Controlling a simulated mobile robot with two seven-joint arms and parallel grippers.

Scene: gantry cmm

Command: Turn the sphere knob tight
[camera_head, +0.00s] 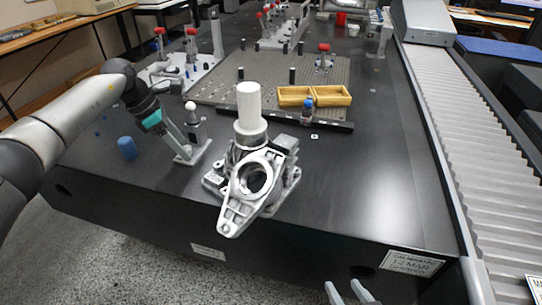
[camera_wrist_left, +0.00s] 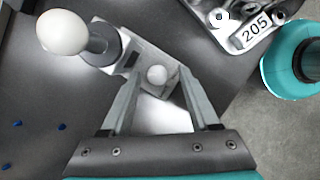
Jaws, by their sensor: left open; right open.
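A large white sphere stands on a grey post (camera_head: 195,125) left of the metal casting in the head view; the sphere also shows in the left wrist view (camera_wrist_left: 62,32). Its light base plate (camera_head: 200,152) carries a small pale sphere knob, clear in the left wrist view (camera_wrist_left: 157,75). My left gripper (camera_head: 182,150) is open, with its fingers reaching down to the base. In the left wrist view the fingertips lie on either side of the knob; I cannot tell if they touch it. My right gripper (camera_head: 348,293) is open and empty at the bottom edge, in front of the table.
A metal casting (camera_head: 232,215) with a white cylinder (camera_head: 249,108) stands right of the post. A blue cylinder (camera_head: 127,148) is to its left. Behind are a perforated plate (camera_head: 225,90), yellow bins (camera_head: 333,96) and a small bottle (camera_head: 307,112). The table's right front is mostly clear.

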